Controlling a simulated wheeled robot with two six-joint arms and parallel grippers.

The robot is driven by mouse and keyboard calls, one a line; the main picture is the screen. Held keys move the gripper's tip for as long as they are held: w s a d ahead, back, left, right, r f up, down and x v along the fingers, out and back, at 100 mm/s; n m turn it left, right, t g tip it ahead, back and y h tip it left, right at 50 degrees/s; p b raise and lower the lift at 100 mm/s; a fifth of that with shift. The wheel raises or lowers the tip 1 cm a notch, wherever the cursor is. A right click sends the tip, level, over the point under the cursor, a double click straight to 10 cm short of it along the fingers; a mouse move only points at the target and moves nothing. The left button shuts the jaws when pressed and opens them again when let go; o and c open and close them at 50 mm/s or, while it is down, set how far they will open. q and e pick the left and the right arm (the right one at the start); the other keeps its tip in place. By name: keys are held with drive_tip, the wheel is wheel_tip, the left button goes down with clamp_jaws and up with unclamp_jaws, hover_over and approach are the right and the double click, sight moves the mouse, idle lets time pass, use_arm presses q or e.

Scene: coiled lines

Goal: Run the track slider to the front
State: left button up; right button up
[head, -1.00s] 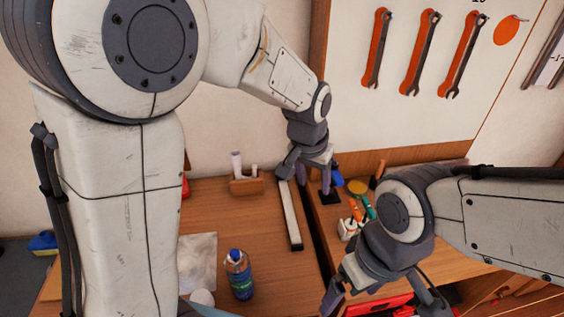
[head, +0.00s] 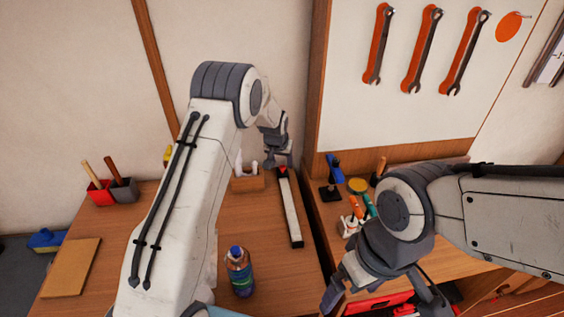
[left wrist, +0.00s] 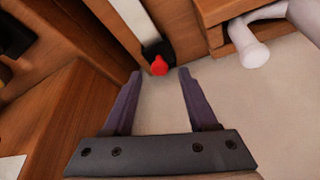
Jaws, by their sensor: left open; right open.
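The track (head: 291,215) is a pale bar with dark ends, lying lengthwise on the wooden bench. Its red slider knob (head: 283,170) is at the far end, close below my left gripper (head: 277,160). In the left wrist view the red knob (left wrist: 159,67) shows at the dark end of the pale track (left wrist: 128,14). There my open left gripper (left wrist: 160,74) has its two fingertips either side of the knob's lower edge, with gaps on both sides. I cannot tell their height over it. My right gripper (head: 382,300) is open and empty at the lower right.
A wooden block with white handles (head: 247,180) stands left of the track's far end. A bottle (head: 239,272) stands left of its near end. A blue-and-black tool (head: 332,178) and a white holder (head: 350,226) are to the right, past a dark gap. Wrenches hang behind.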

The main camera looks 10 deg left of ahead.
use_arm(q)
drive_tip(key=shift+x, duration=1)
drive_tip(key=shift+r, duration=0.1)
drive_tip(key=shift+c, duration=0.3)
clamp_jaws()
idle(0.4)
